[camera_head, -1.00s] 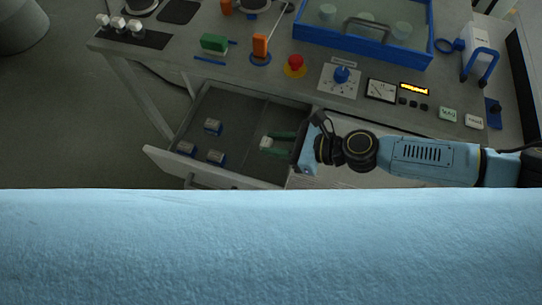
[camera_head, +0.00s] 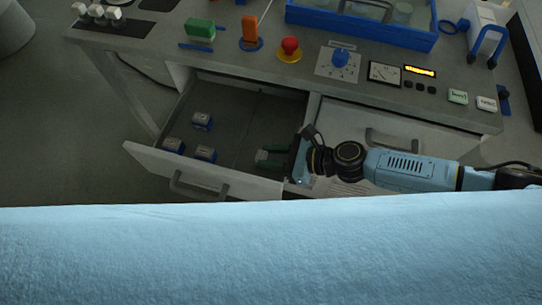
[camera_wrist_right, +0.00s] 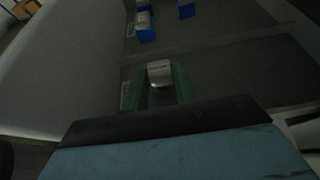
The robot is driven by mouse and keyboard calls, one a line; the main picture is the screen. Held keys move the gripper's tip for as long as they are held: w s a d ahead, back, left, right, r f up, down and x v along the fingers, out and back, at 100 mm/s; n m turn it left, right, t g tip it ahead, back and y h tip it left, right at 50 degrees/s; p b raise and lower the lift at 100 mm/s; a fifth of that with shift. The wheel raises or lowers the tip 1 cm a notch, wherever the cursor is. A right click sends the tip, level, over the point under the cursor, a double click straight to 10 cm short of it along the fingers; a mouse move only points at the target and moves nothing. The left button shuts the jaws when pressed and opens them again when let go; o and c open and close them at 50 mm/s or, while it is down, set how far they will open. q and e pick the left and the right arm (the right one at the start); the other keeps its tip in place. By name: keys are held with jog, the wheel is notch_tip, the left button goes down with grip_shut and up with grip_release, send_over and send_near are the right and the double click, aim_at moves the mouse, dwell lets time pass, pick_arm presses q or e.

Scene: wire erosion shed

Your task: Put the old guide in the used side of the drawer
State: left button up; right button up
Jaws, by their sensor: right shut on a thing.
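The drawer (camera_head: 215,178) is pulled open and a thin divider (camera_head: 250,122) splits it into two sides. My right gripper (camera_head: 262,158) reaches in from the right over the right-hand side, close to the divider. In the right wrist view its green fingers are shut on a small whitish block, the old guide (camera_wrist_right: 160,72). The guide is inside the drawer area, on the near side of the divider (camera_wrist_right: 215,44); I cannot tell whether it touches the floor. In the head view the guide is hardly visible. My left gripper is not in view.
Three blue-and-white guides (camera_head: 202,121) sit in the drawer's left side. The right side's floor looks clear around my gripper. Above, the bench carries a red button (camera_head: 290,46), a blue knob (camera_head: 341,57) and a blue-rimmed tank (camera_head: 365,29). A closed drawer (camera_head: 395,150) is at right.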

jog(key=shift+r, duration=0.15)
jog(key=o, duration=1)
jog(key=shift+f, duration=0.2)
jog(key=shift+r, duration=0.3)
jog(key=v, duration=1.2)
jog(key=shift+f, duration=0.1)
